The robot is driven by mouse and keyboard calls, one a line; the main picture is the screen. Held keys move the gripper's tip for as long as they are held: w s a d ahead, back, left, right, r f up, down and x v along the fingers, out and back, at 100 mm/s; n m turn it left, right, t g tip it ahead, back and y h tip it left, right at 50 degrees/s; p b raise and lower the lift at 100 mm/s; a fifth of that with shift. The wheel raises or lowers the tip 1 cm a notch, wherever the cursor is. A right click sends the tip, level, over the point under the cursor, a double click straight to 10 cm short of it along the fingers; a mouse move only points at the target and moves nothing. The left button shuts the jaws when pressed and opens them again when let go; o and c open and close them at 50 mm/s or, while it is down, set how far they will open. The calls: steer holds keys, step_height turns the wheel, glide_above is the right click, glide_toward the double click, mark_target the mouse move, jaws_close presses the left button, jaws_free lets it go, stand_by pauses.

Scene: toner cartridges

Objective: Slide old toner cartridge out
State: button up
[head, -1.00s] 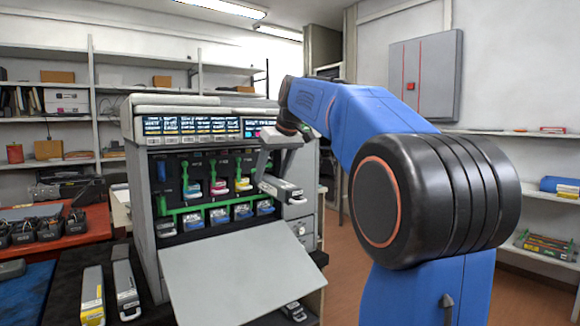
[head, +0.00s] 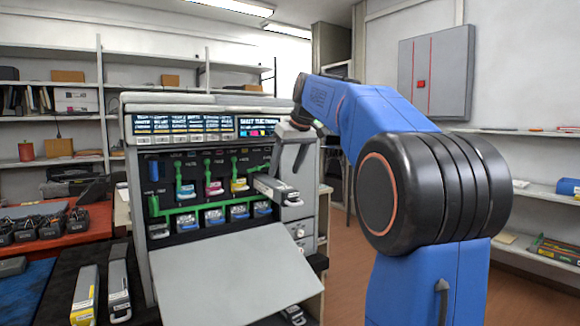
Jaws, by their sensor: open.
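The printer (head: 136,215) stands open, with its front panel folded down. A grey-and-white toner cartridge (head: 277,190) juts out of the right end of its bay, well forward of the other cartridges. Cyan (head: 187,192), magenta (head: 214,187) and yellow (head: 238,185) fronts sit in the row to its left, by green levers. My gripper (head: 287,168) is open and points down over the protruding cartridge. One finger hangs just above or beside it; whether it touches I cannot tell. The cartridge's rear end is hidden inside the printer.
A yellow-labelled cartridge (head: 85,296) and a grey one (head: 118,290) lie on the dark bench at the left. Another item (head: 293,315) lies low by the panel. The folded-down panel (head: 225,275) spreads below the bay. Shelves line the walls.

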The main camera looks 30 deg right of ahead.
mark_target(279, 185)
steer(key=shift+x, duration=4.65)
jaws_close()
